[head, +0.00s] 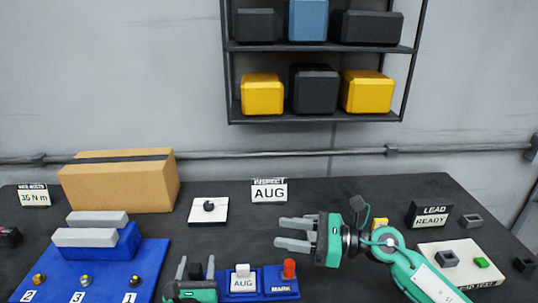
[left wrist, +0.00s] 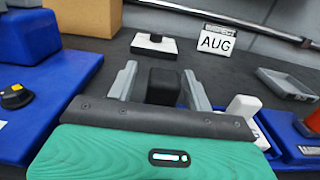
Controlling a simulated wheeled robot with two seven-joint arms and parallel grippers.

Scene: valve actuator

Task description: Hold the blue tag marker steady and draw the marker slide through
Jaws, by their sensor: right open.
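The blue tag marker (head: 261,293) sits at the front centre of the table, with an AUG label (head: 243,283), a white knob (head: 242,270) and a red knob (head: 289,268) by the word MARK. The white knob also shows in the left wrist view (left wrist: 243,106). My left gripper (head: 195,268) is low at the marker's left end. Its fingers stand apart either side of a black block (left wrist: 163,85), with a gap visible on the left. Whether the block joins the marker is hidden. My right gripper (head: 296,234) is open and empty, above and behind the marker's right part, fingers pointing left.
A blue stand (head: 150,260) with numbered knobs and grey bars is left of my left gripper. Behind are a cardboard box (head: 120,182), a white pad with a black knob (head: 208,209) and an INSPECT AUG sign (head: 269,191). A white test board (head: 455,250) lies right.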

